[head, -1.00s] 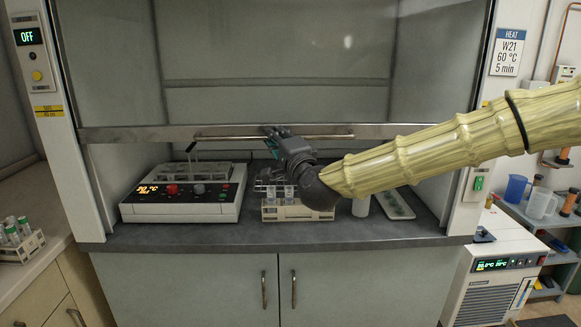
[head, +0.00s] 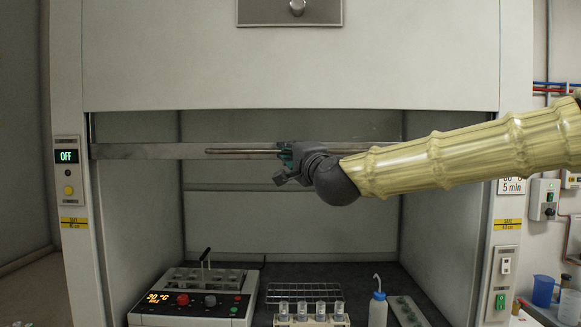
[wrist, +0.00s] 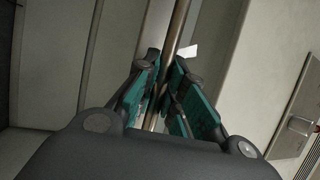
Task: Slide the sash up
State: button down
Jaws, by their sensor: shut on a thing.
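The sash (head: 130,151) of the fume hood shows in the head view as a grey metal bottom rail across the opening. A long thin handle bar (head: 235,151) runs along the rail. The rail stands a little below the hood's upper front panel, with a large open gap beneath it. My gripper (head: 285,156) is at the middle of the bar and shut on it. In the wrist view the teal finger pads (wrist: 168,95) close around the handle bar (wrist: 177,30), which passes between them.
Inside the hood stand a hot block (head: 195,296) reading 20 °C, a wire rack (head: 303,292), a vial rack (head: 311,321) and a wash bottle (head: 378,309). A control panel (head: 67,170) on the left post reads OFF. Blue jug (head: 543,290) stands at right.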

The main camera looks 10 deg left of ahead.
jog(key=shift+r, duration=0.45)
jog(key=c, duration=1.5)
grip_release()
jog(key=shift+f, duration=0.1)
jog(key=v, duration=1.2)
jog(key=shift+d, duration=0.15)
jog(key=shift+f, duration=0.1)
